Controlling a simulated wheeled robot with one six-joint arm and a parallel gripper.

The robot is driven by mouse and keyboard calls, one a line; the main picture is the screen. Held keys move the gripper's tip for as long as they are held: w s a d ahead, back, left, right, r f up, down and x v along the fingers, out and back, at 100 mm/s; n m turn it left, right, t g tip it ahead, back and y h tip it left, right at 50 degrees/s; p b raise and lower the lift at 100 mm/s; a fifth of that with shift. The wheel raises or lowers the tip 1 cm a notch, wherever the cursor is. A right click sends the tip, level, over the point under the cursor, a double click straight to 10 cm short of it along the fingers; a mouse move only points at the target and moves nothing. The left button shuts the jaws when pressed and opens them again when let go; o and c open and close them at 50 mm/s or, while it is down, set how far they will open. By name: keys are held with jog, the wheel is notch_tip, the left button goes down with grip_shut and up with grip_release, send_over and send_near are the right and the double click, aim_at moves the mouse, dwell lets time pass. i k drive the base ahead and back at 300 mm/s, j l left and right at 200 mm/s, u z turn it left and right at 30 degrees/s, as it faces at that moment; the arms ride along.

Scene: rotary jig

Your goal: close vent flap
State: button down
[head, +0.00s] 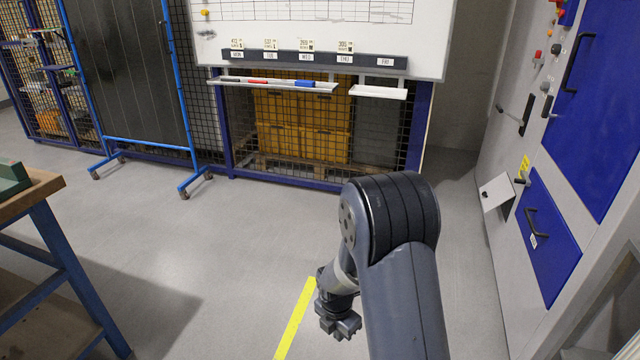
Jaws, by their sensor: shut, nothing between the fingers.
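What looks like the vent flap is a small pale panel (495,193) low on the grey cabinet at the right. It stands tilted out from the cabinet face, beside a blue door with a black handle. My gripper (340,326) hangs low over the floor near the bottom middle, pointing down. It is shut and empty, well to the left of the flap and apart from it. My arm link partly hides the gripper's surroundings.
The cabinet has a blue lower door (548,245) and black handles that stick out. A workbench (50,250) stands at the left. A whiteboard (330,30) and mesh fence are at the back. Grey floor with a yellow line (296,320) lies clear between.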

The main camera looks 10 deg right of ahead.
aim_at(499, 191)
jog(key=i+z, duration=0.35)
jog(key=i, duration=0.5)
jog(key=i+j+z, duration=0.15)
jog(key=i+z, duration=0.2)
jog(key=i, duration=0.45)
jog(key=i+z, duration=0.35)
jog(key=i, duration=0.2)
jog(key=i+z, duration=0.35)
jog(key=i, duration=0.25)
jog(key=i+j+z, duration=0.35)
jog(key=i, duration=0.2)
jog(key=i+z, duration=0.3)
jog(key=i, duration=0.05)
